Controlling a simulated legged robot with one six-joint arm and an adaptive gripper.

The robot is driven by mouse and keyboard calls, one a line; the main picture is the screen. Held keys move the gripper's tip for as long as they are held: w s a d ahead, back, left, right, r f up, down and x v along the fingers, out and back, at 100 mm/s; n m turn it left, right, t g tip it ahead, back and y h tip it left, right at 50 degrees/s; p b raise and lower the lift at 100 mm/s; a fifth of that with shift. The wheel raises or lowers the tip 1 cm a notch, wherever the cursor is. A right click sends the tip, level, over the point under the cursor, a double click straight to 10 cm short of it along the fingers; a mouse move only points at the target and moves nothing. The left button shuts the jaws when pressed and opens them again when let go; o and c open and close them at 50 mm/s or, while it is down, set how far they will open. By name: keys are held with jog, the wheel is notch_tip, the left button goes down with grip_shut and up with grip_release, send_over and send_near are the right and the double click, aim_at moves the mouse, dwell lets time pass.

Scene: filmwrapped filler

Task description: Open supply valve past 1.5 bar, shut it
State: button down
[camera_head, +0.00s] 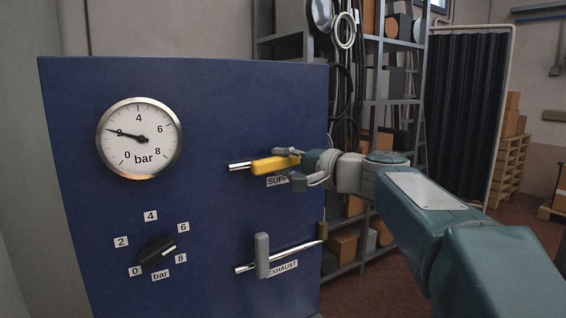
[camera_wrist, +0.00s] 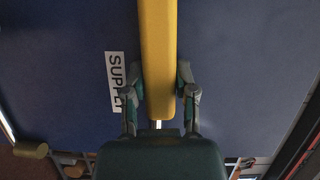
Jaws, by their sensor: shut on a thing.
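The yellow supply valve handle (camera_head: 268,166) lies in line with its horizontal pipe (camera_head: 238,167) on the blue panel (camera_head: 220,110). My gripper (camera_head: 289,164) is shut on the right end of the handle. In the wrist view the yellow handle (camera_wrist: 158,50) runs between both fingers of my gripper (camera_wrist: 159,84). The SUPPLY label (camera_head: 277,182) is partly hidden by a finger. The round pressure gauge (camera_head: 139,155) has its needle at about 2 bar.
The grey exhaust handle (camera_head: 262,256) stands upright, across its pipe (camera_head: 298,249), below my gripper. A black regulator knob (camera_head: 153,252) at lower left has its white mark between 6 and 8. Loaded shelves (camera_head: 372,102) stand behind the panel's right edge.

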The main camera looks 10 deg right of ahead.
aim_at(250, 146)
jog(key=shift+r+n, duration=0.1)
jog(key=shift+n, duration=0.2)
dwell(0.4)
jog(key=n+h, duration=0.1)
jog(key=r+n, duration=0.1)
jog(key=n, duration=0.1)
jog(key=shift+a+r+g+h, duration=0.25)
jog(key=shift+r+g+h, duration=0.05)
jog(key=shift+h, duration=0.1)
jog(key=n, duration=0.1)
jog(key=r+n+h, duration=0.1)
jog(key=a+n, duration=0.1)
jog(key=shift+s+a+r+n+h, duration=0.1)
jog(key=shift+s+r+n+h, duration=0.2)
jog(key=shift+h, duration=0.1)
jog(key=n, duration=0.1)
jog(key=a+n+h, duration=0.1)
jog(key=r+n+h, duration=0.1)
jog(key=shift+s+a, duration=0.25)
jog(key=shift+a, duration=0.05)
jog(key=shift+s+a+n+h, duration=0.2)
jog(key=shift+a+n+h, duration=0.6)
jog(key=shift+n, duration=0.4)
jog(key=shift+c, duration=2)
grip_release()
